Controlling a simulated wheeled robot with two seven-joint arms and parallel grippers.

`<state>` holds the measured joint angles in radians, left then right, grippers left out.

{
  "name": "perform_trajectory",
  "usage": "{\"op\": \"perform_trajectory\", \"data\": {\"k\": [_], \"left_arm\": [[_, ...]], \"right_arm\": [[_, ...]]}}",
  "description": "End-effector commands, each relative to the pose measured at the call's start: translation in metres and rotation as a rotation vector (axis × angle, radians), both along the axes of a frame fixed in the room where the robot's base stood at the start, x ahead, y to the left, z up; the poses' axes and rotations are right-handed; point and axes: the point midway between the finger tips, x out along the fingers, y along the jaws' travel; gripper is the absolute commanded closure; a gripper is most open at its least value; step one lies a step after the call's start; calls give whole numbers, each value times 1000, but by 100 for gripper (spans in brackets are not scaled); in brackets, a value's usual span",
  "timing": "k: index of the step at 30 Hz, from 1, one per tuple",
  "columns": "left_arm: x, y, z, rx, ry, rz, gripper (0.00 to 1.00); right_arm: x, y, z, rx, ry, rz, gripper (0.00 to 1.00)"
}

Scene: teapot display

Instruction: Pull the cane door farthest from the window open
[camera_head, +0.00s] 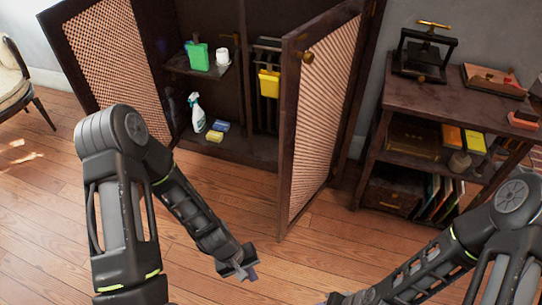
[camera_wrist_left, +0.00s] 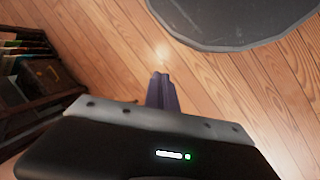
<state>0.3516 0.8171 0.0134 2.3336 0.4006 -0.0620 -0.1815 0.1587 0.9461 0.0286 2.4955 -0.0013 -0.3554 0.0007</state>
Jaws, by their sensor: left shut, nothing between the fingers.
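A dark cabinet (camera_head: 258,147) stands at the back with two cane doors, both swung open. The left cane door (camera_head: 108,58) angles out to the left. The right cane door (camera_head: 318,125) stands out toward me, with a brass knob (camera_head: 308,57) near its upper front edge. No window shows; sunlit patches lie on the floor at far left, so the right door is farther from that light. My left gripper (camera_head: 250,274) is shut and empty, low in front of the right door and apart from it. Its closed fingers show in the left wrist view (camera_wrist_left: 161,90). My right gripper is barely visible at the bottom edge (camera_head: 332,299).
The cabinet holds a green container (camera_head: 198,56), a spray bottle (camera_head: 197,113), sponges (camera_head: 216,137) and a yellow item (camera_head: 269,83). A dark shelf table (camera_head: 450,105) with a press and books stands right of the cabinet. A chair (camera_head: 13,80) is at far left. Wooden floor lies clear before the cabinet.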

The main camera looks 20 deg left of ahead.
Motion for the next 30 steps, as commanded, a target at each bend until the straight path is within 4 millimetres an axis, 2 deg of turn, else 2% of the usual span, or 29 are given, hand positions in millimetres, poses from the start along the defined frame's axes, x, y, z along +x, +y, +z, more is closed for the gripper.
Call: {"op": "perform_trajectory", "data": {"k": [1,5,8,9,11,12,14,15,18,21,22,25,30], "left_arm": [[8,8,-17,-17,13,48,100],[33,21,-31,-116,44,173,100],[69,27,-30,-258,18,281,100],[91,31,-24,-337,-21,327,100],[132,39,-4,-472,-120,387,100],[161,48,16,-562,-214,415,100],[200,63,54,-679,-380,439,100],[221,75,80,-740,-493,444,100],[253,97,136,-830,-740,432,100],[267,111,169,-864,-893,415,100],[268,114,175,-868,-921,413,100],[270,117,182,-874,-958,408,100],[270,116,182,-874,-954,408,100]], "right_arm": [[0,0,-20,0,0,0,52],[0,0,-49,0,-1,0,52],[0,0,-75,0,-1,1,52],[0,0,-86,0,-1,1,52],[0,0,-100,-1,-1,1,52],[0,0,-108,-1,-2,0,52],[0,-1,-115,-1,-2,0,52],[0,-1,-117,-1,-2,1,52],[1,-1,-119,-2,-3,1,52],[1,-1,-119,-2,-4,2,52],[1,-1,-119,-2,-4,2,52],[1,-1,-119,-2,-5,1,52],[1,-1,-118,-2,-5,1,52]]}}
